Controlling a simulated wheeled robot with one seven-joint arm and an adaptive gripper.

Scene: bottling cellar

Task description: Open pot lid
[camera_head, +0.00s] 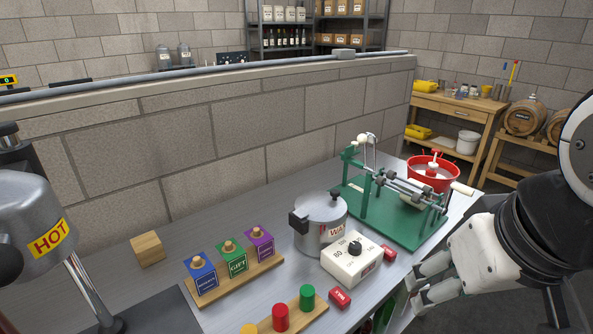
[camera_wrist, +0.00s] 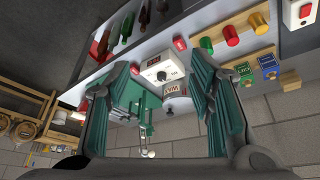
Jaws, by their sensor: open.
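The grey metal pot (camera_head: 318,238), labelled WAX, stands on the steel bench. A flat grey lid (camera_head: 318,206) covers its top, and a black block-like handle (camera_head: 298,218) sticks out at its left. The pot also shows in the wrist view (camera_wrist: 174,104), partly hidden by a finger; its lid is hard to make out there. My gripper (camera_head: 413,290) is open and empty at the front right, apart from the pot and beyond the bench's front edge. In the wrist view its two fingers (camera_wrist: 163,68) are spread wide.
A white dial box (camera_head: 352,258) stands right in front of the pot. A green bench machine (camera_head: 395,205) and a red bowl (camera_head: 434,172) are to its right. Colored blocks on a wooden base (camera_head: 235,278) stand left. Red blocks lie near the front edge. A block wall is behind.

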